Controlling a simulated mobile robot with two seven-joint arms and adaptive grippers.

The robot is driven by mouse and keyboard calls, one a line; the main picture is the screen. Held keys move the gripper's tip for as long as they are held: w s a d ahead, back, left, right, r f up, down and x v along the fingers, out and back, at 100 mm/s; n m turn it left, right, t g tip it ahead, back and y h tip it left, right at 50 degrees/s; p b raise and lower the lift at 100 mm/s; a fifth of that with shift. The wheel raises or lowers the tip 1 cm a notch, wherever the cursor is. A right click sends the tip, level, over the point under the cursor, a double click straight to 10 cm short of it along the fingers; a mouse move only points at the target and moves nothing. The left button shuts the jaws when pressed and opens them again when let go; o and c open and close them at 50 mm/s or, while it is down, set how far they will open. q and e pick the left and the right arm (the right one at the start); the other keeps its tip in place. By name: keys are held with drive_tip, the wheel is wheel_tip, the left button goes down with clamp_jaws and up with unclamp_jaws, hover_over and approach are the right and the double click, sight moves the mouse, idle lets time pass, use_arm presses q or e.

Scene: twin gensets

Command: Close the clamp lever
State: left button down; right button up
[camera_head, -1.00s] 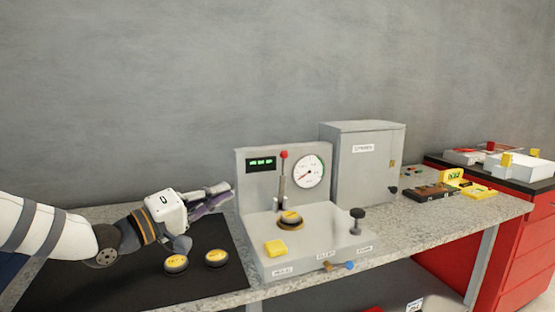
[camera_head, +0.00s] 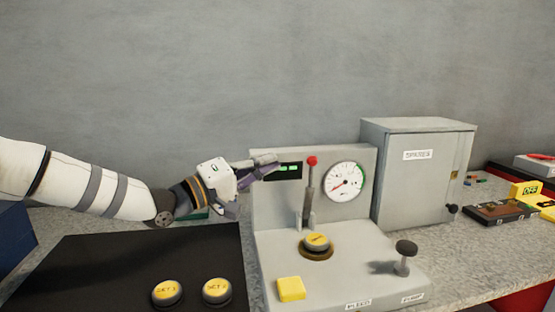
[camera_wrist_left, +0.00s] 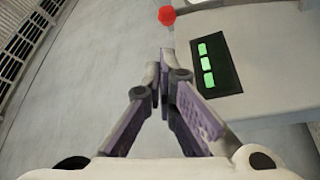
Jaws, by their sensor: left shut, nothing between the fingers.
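The clamp lever (camera_head: 309,190) stands upright on the grey test rig (camera_head: 345,255), with a red knob (camera_head: 312,160) at its top. A round part with a yellow top (camera_head: 317,242) sits in the seat just in front of the lever's foot. My left gripper (camera_head: 275,165) is shut and empty, left of the red knob and in front of the green display. In the left wrist view its fingertips (camera_wrist_left: 164,60) are together, and the red knob (camera_wrist_left: 167,15) shows beyond them, apart from them. The lever's shaft is not clear there. My right gripper is not in view.
A pressure gauge (camera_head: 346,181) is right of the lever, and a grey cabinet (camera_head: 418,175) stands behind right. A black knob (camera_head: 405,249) and a yellow block (camera_head: 291,289) are on the rig. Two yellow-topped round parts, one here (camera_head: 167,292), lie on the black mat (camera_head: 90,270).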

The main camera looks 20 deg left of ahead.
use_arm(q)
drive_tip(key=b+x, duration=0.1)
drive_tip(key=x, duration=0.7)
drive_tip(key=shift+f, duration=0.2)
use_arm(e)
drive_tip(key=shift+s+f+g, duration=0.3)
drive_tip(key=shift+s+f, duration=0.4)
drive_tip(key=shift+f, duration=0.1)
use_arm(q)
drive_tip(key=shift+w+d+f, duration=0.1)
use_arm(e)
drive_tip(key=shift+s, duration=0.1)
